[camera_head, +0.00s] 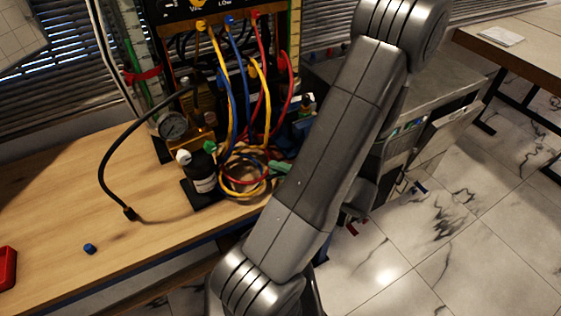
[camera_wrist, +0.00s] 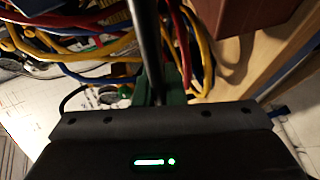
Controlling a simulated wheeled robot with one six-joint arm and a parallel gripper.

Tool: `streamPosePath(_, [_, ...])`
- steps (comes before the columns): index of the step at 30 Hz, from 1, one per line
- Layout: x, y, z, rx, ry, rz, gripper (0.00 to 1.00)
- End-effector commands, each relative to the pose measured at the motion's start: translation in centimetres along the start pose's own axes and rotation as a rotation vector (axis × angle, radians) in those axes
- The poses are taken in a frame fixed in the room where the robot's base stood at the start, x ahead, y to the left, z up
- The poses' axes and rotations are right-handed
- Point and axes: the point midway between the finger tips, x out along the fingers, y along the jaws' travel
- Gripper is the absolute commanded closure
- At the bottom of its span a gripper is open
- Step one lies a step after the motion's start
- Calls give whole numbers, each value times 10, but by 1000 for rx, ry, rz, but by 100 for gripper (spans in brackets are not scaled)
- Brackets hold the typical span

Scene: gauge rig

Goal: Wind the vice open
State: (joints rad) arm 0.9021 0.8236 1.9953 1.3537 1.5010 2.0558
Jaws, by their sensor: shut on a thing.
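My gripper (camera_wrist: 160,98) shows at the lower middle of the wrist view, with its dark housing along the bottom edge. It is shut on a dark bar (camera_wrist: 147,42), seemingly the vice handle, which runs up and away from it. Dark green parts (camera_wrist: 176,91) sit around the bar's near end; I cannot tell whether they belong to the vice. In the head view a small green piece (camera_head: 281,168) shows at the bench edge beside my arm and may be part of the vice. My arm hides my gripper and most of the vice there. The jaw gap is not visible.
Coiled red, yellow and blue hoses (camera_head: 240,180) lie close by on the wooden bench (camera_head: 140,235). A gauge (camera_head: 173,126) and a black-based pump-like unit (camera_head: 203,190) stand left of them. The bench's front left is mostly clear.

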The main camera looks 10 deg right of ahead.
Motion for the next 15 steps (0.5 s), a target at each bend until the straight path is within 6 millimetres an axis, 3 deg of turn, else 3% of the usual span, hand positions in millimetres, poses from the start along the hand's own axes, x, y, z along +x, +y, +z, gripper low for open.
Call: streamPosePath(15, [4, -42, 13, -300, -71, -155, 100])
